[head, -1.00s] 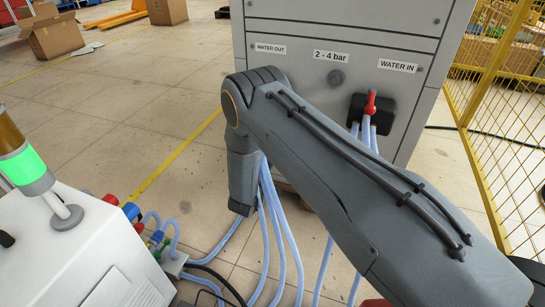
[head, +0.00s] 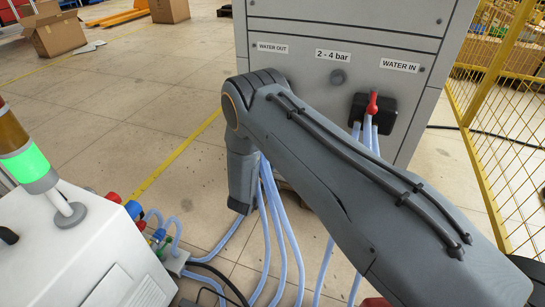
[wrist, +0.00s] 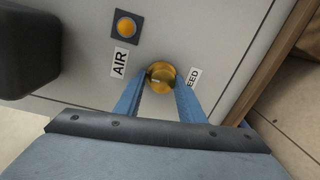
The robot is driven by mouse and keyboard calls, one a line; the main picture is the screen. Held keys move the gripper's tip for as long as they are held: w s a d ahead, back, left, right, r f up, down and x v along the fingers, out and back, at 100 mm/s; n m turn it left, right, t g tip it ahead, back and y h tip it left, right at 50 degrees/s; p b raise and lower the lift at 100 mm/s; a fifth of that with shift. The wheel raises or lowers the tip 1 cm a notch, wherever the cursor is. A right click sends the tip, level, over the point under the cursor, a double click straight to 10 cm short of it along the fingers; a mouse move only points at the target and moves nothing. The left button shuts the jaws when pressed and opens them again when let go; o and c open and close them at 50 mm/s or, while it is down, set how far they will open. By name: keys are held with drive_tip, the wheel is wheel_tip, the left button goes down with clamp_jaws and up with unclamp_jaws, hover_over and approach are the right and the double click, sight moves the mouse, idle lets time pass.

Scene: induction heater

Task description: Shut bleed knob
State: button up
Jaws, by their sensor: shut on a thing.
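The bleed knob (wrist: 161,77) is a round, brass-yellow knob on a light grey panel, in the middle of the wrist view. A label beside it, partly covered by a finger, reads "EED". My gripper (wrist: 160,88) has its two blue fingers on either side of the knob and is shut on it. The knob's turned position is hard to tell. In the head view my arm hides the gripper, and the knob does not show there.
An orange button (wrist: 126,27) with an "AIR" label (wrist: 120,63) sits left of the knob. A dark block (wrist: 28,50) juts out at far left. In the head view, hoses (head: 270,225) hang below the cabinet (head: 340,30), and a yellow fence (head: 500,120) stands at right.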

drive_tip(key=shift+f, duration=0.15)
drive_tip(key=o, duration=1)
drive_tip(key=shift+d, duration=0.15)
drive_tip(key=shift+c, duration=0.2)
drive_tip(key=p+v, duration=0.2)
drive_tip(key=v, duration=0.5)
drive_tip(key=shift+s, duration=0.35)
drive_tip(key=shift+a, duration=0.25)
